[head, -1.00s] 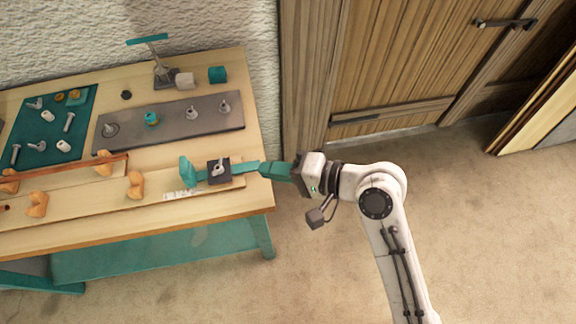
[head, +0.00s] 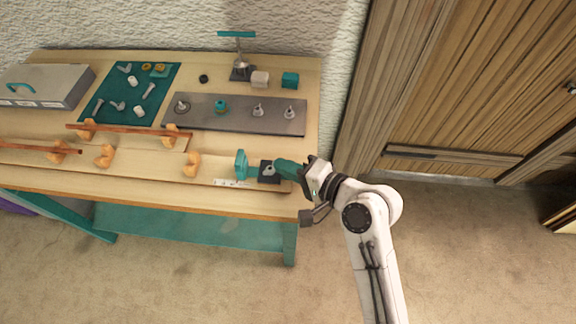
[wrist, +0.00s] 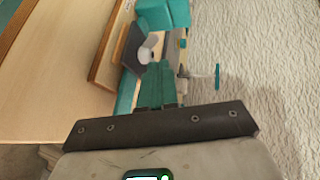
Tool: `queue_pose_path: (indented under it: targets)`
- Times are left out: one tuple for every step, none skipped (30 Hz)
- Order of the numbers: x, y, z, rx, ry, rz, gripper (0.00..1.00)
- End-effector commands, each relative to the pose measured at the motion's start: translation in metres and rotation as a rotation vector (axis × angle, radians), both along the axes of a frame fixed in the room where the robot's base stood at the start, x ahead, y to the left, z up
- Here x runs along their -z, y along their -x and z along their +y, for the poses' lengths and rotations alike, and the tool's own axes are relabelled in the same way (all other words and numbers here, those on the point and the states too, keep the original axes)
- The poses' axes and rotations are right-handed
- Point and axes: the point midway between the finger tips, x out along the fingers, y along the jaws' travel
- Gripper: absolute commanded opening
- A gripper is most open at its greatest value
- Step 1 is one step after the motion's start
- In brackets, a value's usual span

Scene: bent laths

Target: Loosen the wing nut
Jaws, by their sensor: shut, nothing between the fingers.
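A grey wing nut (head: 269,171) sits on a dark square block (head: 266,179) at the bench's right front end, beside an upright teal stop (head: 241,164). My gripper (head: 279,164) reaches in from the right, its teal fingers closed together with nothing between them. The tips are close to the nut and partly overlap the block in the head view; I cannot tell whether they touch. In the wrist view the wing nut (wrist: 147,52) and dark block (wrist: 134,47) show just beyond the shut fingers (wrist: 156,72).
A grey plate (head: 240,125) with several fittings lies behind. A teal mat (head: 115,105) holds loose hardware. Orange supports (head: 193,164) carry laths to the left. A teal-handled stand (head: 240,60) rises at the back. Floor is clear right of the bench.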

Motion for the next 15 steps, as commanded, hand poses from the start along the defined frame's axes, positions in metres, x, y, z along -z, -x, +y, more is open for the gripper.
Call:
queue_pose_path:
  targets:
    - [0.0000, -0.0005, -0.0001, -0.002, 0.000, 0.000, 0.00]
    - [-0.0001, -0.0009, -0.0001, -0.005, 0.000, 0.000, 0.00]
    - [-0.0002, -0.0017, 0.0001, -0.011, 0.000, -0.001, 0.00]
    - [-0.0003, -0.0025, 0.0003, -0.016, 0.000, -0.002, 0.00]
    - [-0.0004, -0.0034, 0.0005, -0.024, -0.001, -0.003, 0.00]
    - [-0.0001, -0.0040, 0.0013, -0.036, -0.001, -0.001, 0.00]
    - [-0.0002, -0.0044, 0.0017, -0.043, -0.002, -0.001, 0.00]
    - [-0.0001, -0.0047, 0.0022, -0.050, 0.000, -0.002, 0.00]
    - [-0.0001, -0.0053, 0.0028, -0.059, -0.001, -0.001, 0.00]
    - [-0.0001, -0.0060, 0.0033, -0.066, -0.001, -0.001, 0.00]
    - [-0.0001, -0.0069, 0.0038, -0.075, -0.002, -0.001, 0.00]
    - [0.0001, -0.0078, 0.0043, -0.089, 0.000, -0.002, 0.00]
    - [-0.0002, -0.0089, 0.0052, -0.102, -0.001, -0.001, 0.00]
    - [-0.0004, -0.0097, 0.0063, -0.116, -0.002, -0.001, 0.00]
    - [0.0002, -0.0105, 0.0054, -0.137, 0.000, -0.001, 0.00]
